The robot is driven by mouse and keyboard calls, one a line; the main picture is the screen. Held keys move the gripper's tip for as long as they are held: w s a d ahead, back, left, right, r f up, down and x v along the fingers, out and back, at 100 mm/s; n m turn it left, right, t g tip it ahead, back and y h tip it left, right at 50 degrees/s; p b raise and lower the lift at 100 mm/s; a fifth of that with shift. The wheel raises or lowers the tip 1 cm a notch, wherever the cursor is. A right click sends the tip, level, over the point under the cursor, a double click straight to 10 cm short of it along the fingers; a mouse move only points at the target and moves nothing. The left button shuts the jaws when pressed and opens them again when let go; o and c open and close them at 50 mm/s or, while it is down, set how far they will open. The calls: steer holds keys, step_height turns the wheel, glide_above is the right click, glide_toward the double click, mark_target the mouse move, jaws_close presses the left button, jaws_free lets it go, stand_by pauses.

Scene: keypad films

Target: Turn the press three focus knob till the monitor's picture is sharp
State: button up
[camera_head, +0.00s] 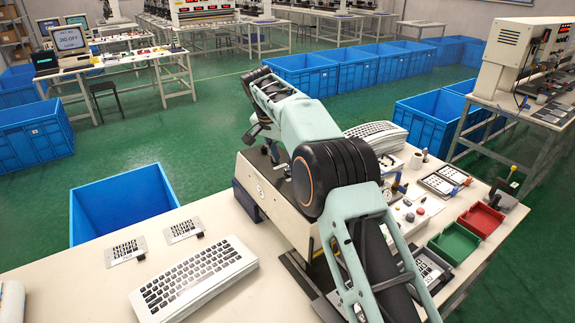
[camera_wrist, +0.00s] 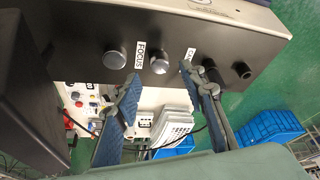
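In the wrist view a dark panel (camera_wrist: 85,40) carries two round silver knobs, a left knob (camera_wrist: 114,59) and a right knob (camera_wrist: 160,64). A white FOCUS label (camera_wrist: 140,54) sits between them, and I cannot tell which knob it names. A second label (camera_wrist: 190,54) is partly hidden by a finger. My gripper (camera_wrist: 160,74) is open, its blue-padded fingers apart and the right silver knob in the gap between the tips; contact is not visible. In the head view my arm hides the knobs on the beige press (camera_head: 262,194). No picture of this press's monitor shows.
A keyboard (camera_head: 195,279) lies on the front table, with a green tray (camera_head: 454,244) and a red tray (camera_head: 481,220) at right. A blue bin (camera_head: 122,204) stands behind the table. Black round parts (camera_wrist: 241,70) project from the panel right of the fingers.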

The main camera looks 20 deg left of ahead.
mark_target(287, 169)
steer(key=shift+x, duration=2.25)
jaws_close()
